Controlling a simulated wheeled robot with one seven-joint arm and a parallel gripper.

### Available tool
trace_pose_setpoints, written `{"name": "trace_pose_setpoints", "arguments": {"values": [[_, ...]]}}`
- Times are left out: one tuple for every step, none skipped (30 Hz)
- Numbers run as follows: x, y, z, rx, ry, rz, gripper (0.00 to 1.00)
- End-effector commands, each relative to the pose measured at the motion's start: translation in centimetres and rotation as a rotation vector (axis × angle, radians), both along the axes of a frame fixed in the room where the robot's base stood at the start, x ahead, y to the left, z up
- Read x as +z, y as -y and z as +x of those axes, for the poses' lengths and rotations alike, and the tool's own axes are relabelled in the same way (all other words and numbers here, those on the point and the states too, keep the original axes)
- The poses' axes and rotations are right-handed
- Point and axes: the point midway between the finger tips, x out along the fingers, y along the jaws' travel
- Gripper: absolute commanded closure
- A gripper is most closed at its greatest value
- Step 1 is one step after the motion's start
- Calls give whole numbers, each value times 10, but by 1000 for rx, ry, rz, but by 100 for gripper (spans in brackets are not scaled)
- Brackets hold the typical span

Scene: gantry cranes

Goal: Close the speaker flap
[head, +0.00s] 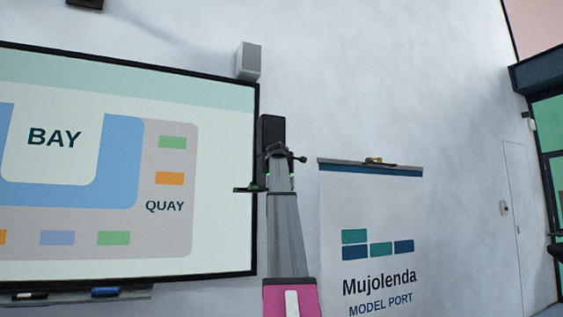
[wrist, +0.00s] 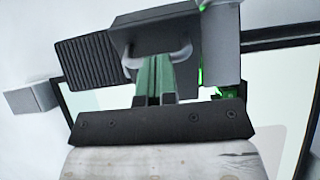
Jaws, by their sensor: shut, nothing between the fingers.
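A tall black speaker (head: 271,135) is on the wall just right of the big screen, partly hidden behind my arm. A thin dark plate (head: 247,190) sticks out to the left near its lower end and looks like the open flap, but its hinge is hidden. In the wrist view, a dark square panel (wrist: 150,22) with a grey curved rim faces me, beside a ribbed black part (wrist: 90,62). My gripper (wrist: 155,62) has its green fingers together and empty. Their tips overlap this panel's lower edge in the picture; I cannot tell whether they touch. In the head view the fingertips are hidden.
The wide screen (head: 225,235) with a port map hangs directly left of the speaker. A small grey wall box (head: 248,60) is above it. A Mujolenda banner (head: 375,235) stands to the right, with bare wall above it.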

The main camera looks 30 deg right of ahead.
Motion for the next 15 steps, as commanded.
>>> {"name": "trace_pose_setpoints", "arguments": {"values": [[0, 4, 1, 16, 1, 1, 100], [0, 5, 1, 26, 0, 0, 100], [0, 7, 3, 26, 0, 1, 100], [0, 9, 3, 25, -1, 0, 100], [0, 10, 4, 25, -1, 0, 100], [0, 13, 4, 24, -1, 0, 100], [0, 14, 5, 24, -1, 1, 100], [0, 16, 5, 24, -1, 1, 100], [0, 18, 6, 24, -1, 1, 100], [0, 20, 7, 23, -1, 1, 100], [0, 22, 7, 23, -1, 1, 100], [0, 24, 8, 23, -1, 1, 100], [0, 26, 8, 23, -2, 1, 100], [0, 27, 9, 23, -2, 1, 100], [0, 30, 9, 36, -1, 0, 100]]}}
